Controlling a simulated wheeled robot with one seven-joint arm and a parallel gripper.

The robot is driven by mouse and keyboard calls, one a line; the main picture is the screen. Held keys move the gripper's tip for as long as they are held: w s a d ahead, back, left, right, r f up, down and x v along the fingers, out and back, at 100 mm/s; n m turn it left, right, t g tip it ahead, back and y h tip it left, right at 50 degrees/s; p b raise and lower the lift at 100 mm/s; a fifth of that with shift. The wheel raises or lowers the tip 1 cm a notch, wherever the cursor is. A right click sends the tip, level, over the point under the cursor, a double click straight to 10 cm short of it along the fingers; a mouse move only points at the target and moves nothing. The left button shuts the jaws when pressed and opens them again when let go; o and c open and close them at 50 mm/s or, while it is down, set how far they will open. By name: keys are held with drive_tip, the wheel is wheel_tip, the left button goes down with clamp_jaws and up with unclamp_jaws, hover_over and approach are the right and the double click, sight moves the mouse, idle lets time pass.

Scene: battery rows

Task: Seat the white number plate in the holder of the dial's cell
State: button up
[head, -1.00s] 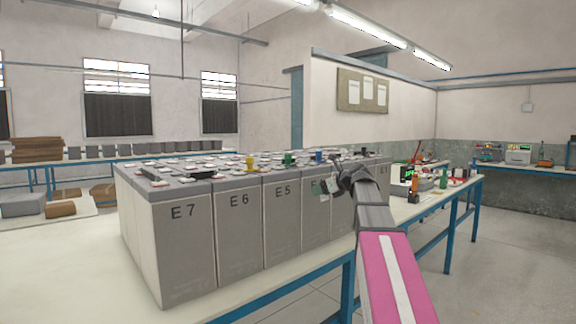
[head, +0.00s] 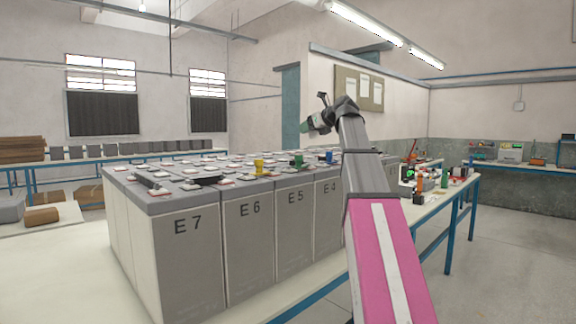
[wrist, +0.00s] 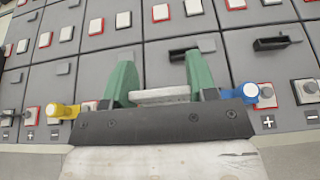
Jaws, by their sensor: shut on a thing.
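My gripper (head: 312,124) is raised above the far part of the battery block in the head view. In the wrist view its two green fingers (wrist: 160,84) are shut on a pale, flat piece, the white number plate (wrist: 160,96). The plate lies crosswise between the fingers; its number cannot be read. Black holders (wrist: 192,49) sit on the grey cell tops ahead of the fingers, and another black holder (wrist: 270,44) is to the right. I cannot make out the dial or tell which cell bears it.
Grey battery cells (head: 186,250) marked E7, E6, E5 and E4 stand in a row on a bench. Red and white terminals dot the tops. Air above the cells is clear.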

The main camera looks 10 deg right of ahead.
drive_tip(key=w+a+f, duration=0.1)
drive_tip(key=w+f, duration=0.1)
drive_tip(key=w, duration=0.1)
drive_tip(key=w+a+f, duration=0.1)
drive_tip(key=w+f, duration=0.1)
drive_tip(key=w, duration=0.2)
drive_tip(key=w+a+f, duration=0.2)
drive_tip(key=w, duration=0.2)
drive_tip(key=shift+w+a+f, duration=0.1)
drive_tip(key=shift+w+f, duration=0.1)
drive_tip(key=shift+f, duration=2.15)
drive_tip(key=shift+f, duration=0.15)
drive_tip(key=o, duration=0.9)
drive_tip(key=shift+s+r, duration=0.25)
drive_tip(key=v, duration=1.1)
drive_tip(key=shift+s+d+r, duration=0.15)
drive_tip(key=shift+s+d, duration=0.05)
drive_tip(key=shift+d, duration=0.1)
